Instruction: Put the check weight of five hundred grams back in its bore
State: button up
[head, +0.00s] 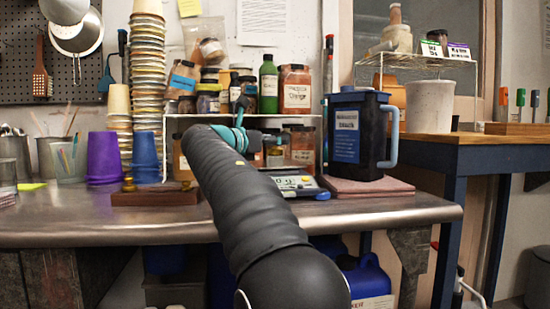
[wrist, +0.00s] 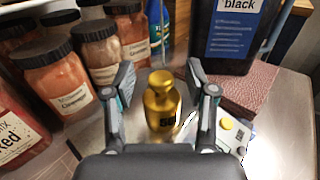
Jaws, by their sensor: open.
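A brass knobbed weight (wrist: 161,103) stands upright between the fingers of my gripper in the wrist view. Its dark marking begins with a 5; the rest is unclear. My gripper (wrist: 160,78) is open, with a gap visible on either side of the weight. The weight appears to stand by or on the scale (wrist: 234,133); I cannot tell which. In the head view, my arm hides the weight, and the scale (head: 296,183) shows partly beyond it. A wooden block (head: 155,196) lies left of my arm, with a small brass weight (head: 129,184) at its left end. No empty bore is discernible.
Labelled jars (wrist: 97,51) stand close on the left in the wrist view. The bench front (head: 60,229) is mostly clear.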

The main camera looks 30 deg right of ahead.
jog(key=shift+w+d, duration=0.1)
jog(key=shift+d, duration=0.3)
grip_shut()
jog(key=shift+r, duration=0.1)
jog(key=shift+r, duration=0.1)
